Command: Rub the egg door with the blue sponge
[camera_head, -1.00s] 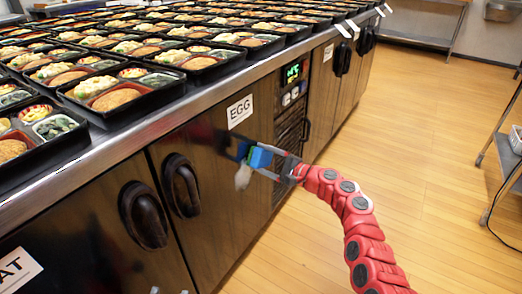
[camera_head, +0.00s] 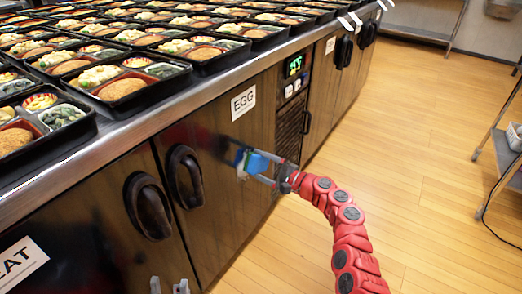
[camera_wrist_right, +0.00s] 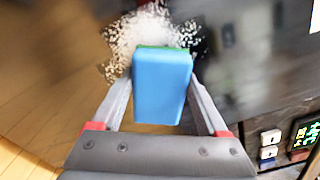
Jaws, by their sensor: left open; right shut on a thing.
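The egg door (camera_head: 225,135) is a dark brown cabinet door with a white EGG label (camera_head: 243,102) and a black handle at its left. My right gripper (camera_head: 260,165) is shut on the blue sponge (camera_head: 257,161), which has a green face toward the door. The sponge is at the door below the label; it looks pressed against it, but exact contact is hard to tell. A whitish speckled patch (camera_wrist_right: 150,35) lies just beyond the sponge, partly hidden by it. My left gripper (camera_head: 169,285) is open and empty, with only its tips showing at the bottom edge.
Rows of black bento trays (camera_head: 150,90) fill the metal counter above the doors. A control panel with a green display (camera_head: 293,66) is right of the egg door. Black handles (camera_head: 148,205) stick out at left. Wooden floor at right is clear up to a metal rack.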

